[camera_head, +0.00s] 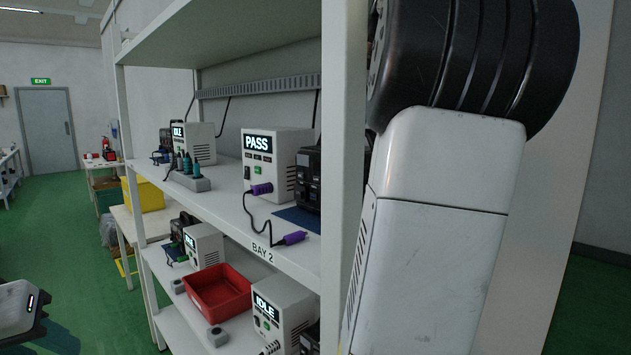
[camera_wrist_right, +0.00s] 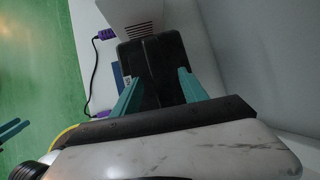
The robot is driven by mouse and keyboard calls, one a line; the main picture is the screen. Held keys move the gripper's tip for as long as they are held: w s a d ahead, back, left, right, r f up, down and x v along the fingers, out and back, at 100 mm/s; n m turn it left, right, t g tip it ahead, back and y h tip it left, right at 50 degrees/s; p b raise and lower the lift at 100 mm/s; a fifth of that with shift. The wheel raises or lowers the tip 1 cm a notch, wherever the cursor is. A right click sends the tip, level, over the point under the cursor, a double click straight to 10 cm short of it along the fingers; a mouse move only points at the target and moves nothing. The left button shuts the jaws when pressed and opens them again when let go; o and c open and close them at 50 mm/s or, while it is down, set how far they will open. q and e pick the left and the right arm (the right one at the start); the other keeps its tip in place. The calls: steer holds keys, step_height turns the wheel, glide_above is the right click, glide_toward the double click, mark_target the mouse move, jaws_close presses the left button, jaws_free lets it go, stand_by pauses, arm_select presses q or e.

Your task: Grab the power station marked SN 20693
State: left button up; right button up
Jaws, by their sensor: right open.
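A black power station (camera_head: 308,180) stands on the upper shelf, right of the tester reading PASS, partly hidden by the shelf post. In the right wrist view a black power station (camera_wrist_right: 150,60) stands in front of a white tester. My right gripper (camera_wrist_right: 159,77) is open, its teal fingers at either side of that black body; I cannot tell whether they touch it. No SN 20693 marking is legible. My right arm covers much of the right of the head view. My left gripper does not show clearly; a teal piece at the wrist view's left edge is unclear.
The PASS tester (camera_head: 270,165) has a purple-plugged cable (camera_head: 294,238) hanging at the shelf edge. IDLE testers (camera_head: 195,143) (camera_head: 281,310), more black units (camera_head: 182,225) and a red bin (camera_head: 218,292) share the shelves. The white post (camera_head: 342,150) stands close by. Green floor is open at left.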

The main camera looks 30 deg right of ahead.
jaws_close()
steer(key=shift+s, duration=0.1)
stand_by(1.1)
steer(key=shift+r, duration=0.2)
